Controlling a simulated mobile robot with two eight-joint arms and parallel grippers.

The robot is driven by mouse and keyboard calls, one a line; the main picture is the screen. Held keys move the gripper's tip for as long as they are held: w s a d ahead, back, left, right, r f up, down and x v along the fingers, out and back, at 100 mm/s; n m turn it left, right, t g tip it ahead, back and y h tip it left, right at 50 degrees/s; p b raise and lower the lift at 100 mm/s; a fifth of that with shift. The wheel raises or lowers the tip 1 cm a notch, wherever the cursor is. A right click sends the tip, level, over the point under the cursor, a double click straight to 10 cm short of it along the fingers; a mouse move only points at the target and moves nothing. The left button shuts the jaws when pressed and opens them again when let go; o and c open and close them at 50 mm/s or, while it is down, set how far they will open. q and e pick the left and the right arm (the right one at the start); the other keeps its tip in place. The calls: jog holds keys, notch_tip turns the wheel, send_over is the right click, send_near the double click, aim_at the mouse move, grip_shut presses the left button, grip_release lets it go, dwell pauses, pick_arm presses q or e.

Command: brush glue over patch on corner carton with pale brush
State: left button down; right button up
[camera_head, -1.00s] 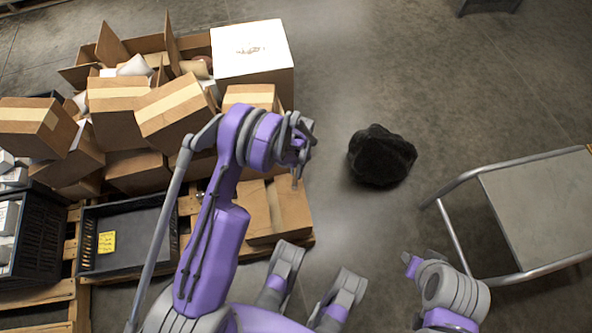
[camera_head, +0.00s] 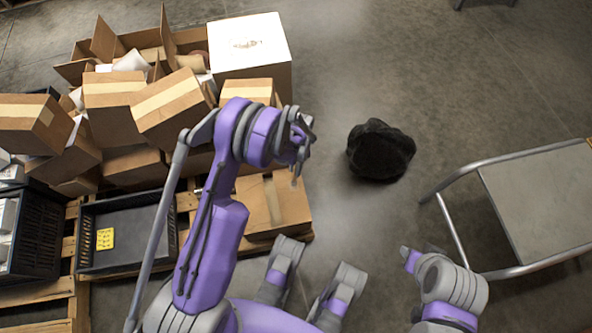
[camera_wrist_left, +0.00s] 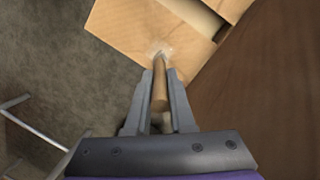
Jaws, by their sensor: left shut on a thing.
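My left gripper (camera_head: 300,150) is over the right front of the pallet load. In the left wrist view its fingers (camera_wrist_left: 160,100) are shut on the pale brush (camera_wrist_left: 160,92), a wooden handle pointing away from the wrist. The brush's far end meets or hovers just over a pale, shiny patch (camera_wrist_left: 158,48) on a brown carton (camera_wrist_left: 125,22); contact is unclear. The corner carton (camera_head: 262,215) sits low at the pallet's right front corner in the head view, partly hidden by my arm. My right gripper (camera_head: 410,258) is over the floor at lower right; its jaws are unclear.
Brown cartons (camera_head: 112,105) lie piled and tilted on the pallet, with a white-topped box (camera_head: 250,45) behind. A black crate (camera_head: 130,260) is at left. A black bundle (camera_head: 380,150) and a metal-framed cart (camera_head: 540,205) stand right, with bare floor between.

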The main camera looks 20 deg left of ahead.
pick_arm(q)
jog(key=shift+w+a, duration=0.45)
jog(key=shift+w, duration=0.05)
jog(key=shift+s+d, duration=0.75)
jog(key=shift+s, duration=0.2)
jog(key=shift+s, duration=0.1)
jog(key=shift+s+d+b, duration=0.4)
jog(key=shift+s+d, duration=0.05)
jog(key=shift+s+d, duration=0.7)
jog(key=shift+s, duration=0.25)
jog(key=shift+w+a, duration=0.1)
